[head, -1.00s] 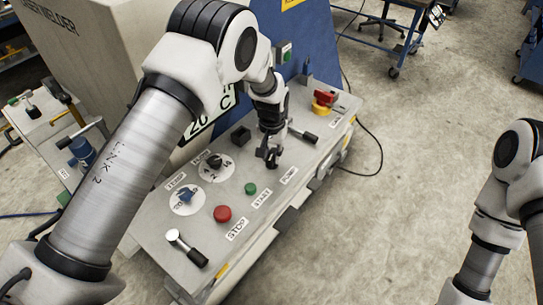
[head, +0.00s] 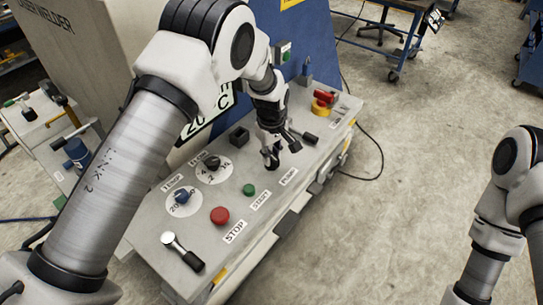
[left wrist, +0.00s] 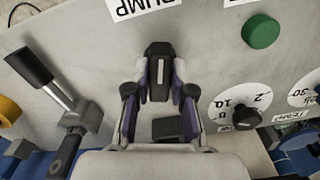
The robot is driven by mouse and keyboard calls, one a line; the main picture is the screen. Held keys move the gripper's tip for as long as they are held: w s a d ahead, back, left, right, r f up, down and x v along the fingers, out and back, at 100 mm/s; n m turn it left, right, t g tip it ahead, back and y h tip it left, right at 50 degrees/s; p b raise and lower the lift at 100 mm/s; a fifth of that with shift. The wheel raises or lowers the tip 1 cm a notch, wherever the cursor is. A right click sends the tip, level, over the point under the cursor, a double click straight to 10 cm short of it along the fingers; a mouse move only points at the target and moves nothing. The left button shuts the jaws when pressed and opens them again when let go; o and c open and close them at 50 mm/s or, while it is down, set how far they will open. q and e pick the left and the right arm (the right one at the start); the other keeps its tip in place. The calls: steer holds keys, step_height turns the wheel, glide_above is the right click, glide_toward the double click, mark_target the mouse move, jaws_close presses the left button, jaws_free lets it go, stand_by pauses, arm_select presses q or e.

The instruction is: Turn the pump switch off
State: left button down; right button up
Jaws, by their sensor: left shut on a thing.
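The pump switch is a small black lever on the grey control panel (head: 205,245), beside the PUMP label (head: 288,177). In the head view my left gripper (head: 271,158) is down at it and mostly hides it. In the left wrist view the black switch (left wrist: 158,65) stands between the two fingers of my left gripper (left wrist: 158,88), which is shut on it. The PUMP label (left wrist: 140,6) is at the top edge there. My right arm stands at the right of the head view; its gripper is out of view.
Near my left gripper are a green start button (head: 249,190), a red stop button (head: 219,215), two dial knobs, a black block (head: 239,136) and a lever (head: 304,135). A red-and-yellow switch (head: 323,102) sits at the far end. Open floor lies right of the panel.

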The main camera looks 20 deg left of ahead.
arm_select(q)
steer(key=shift+s+f+n, duration=0.1)
steer(key=shift+f+n, duration=0.05)
steer(key=shift+n, duration=0.65)
steer(key=shift+s+f+n, duration=0.1)
steer(key=shift+n, duration=0.7)
steer(key=c, duration=1.2)
jaws_free()
steer(key=shift+o, duration=1)
steer(key=shift+w+a, duration=0.1)
steer(key=shift+w, duration=0.05)
steer(key=shift+r, duration=0.1)
step_height(320, 180, up, 12)
